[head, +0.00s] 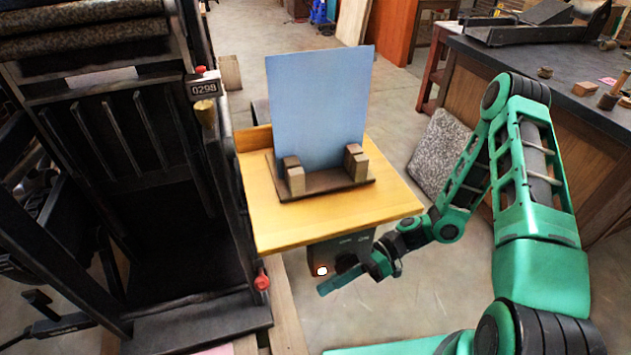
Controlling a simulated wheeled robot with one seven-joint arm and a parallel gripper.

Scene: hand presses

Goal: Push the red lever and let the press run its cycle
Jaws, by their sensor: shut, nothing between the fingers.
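The press (165,190) is a tall dark frame on the left, with dark ribbed slats and a rolled textured cover on top. A red lever knob (262,281) sticks out low on the press's right side. A smaller red knob (200,69) sits above a counter (205,88) that reads 0298. My gripper (323,289) is shut and empty, low in front of the small table. It points left towards the lower red knob, with a clear gap between them.
A wooden side table (330,222) holds a blue panel (320,105) upright in a wooden stand (290,190). A dark box (340,252) with a bright white spot hangs below it. A dark-topped workbench (540,65) stands right. A speckled slab (437,155) leans there.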

